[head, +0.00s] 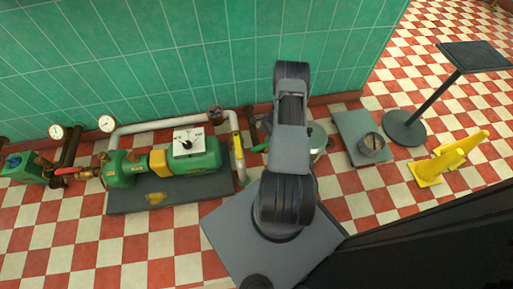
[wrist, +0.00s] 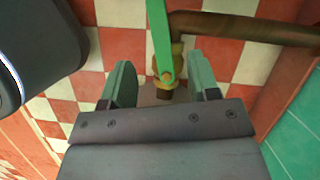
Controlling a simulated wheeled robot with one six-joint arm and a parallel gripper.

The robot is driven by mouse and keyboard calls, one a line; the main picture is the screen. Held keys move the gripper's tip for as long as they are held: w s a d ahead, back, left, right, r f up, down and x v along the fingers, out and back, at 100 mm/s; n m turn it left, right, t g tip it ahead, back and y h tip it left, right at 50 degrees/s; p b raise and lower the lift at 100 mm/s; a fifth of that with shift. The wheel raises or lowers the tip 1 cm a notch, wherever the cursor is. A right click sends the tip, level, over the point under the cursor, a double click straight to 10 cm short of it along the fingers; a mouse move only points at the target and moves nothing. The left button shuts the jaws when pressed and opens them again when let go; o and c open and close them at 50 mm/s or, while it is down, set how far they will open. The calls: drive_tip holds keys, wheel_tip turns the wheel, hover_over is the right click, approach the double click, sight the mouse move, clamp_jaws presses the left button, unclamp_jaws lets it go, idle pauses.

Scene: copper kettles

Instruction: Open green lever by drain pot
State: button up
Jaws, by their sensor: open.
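The green lever (wrist: 158,35) is a flat bar in the wrist view. It runs from the top edge down to a brass valve (wrist: 175,55), where a nut fixes its lower end. My gripper (wrist: 160,62) is open, with one teal finger on each side of the lever's lower end and a gap on both sides. In the head view, a short green piece (head: 257,148) shows left of my arm and may be this lever. My gripper is hidden there behind my arm.
A brown pipe (wrist: 245,27) runs right from the valve. A green pump (head: 195,155) with a yellow coupling stands on a dark base at left. A white pipe (head: 165,124) runs behind it, near the tiled wall. Yellow cones (head: 440,165) and a black stand (head: 405,127) are at right.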

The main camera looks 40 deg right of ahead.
sight(258, 147)
drive_tip(key=b+x, duration=0.3)
drive_tip(key=x, duration=0.7)
drive_tip(key=shift+c, duration=0.4)
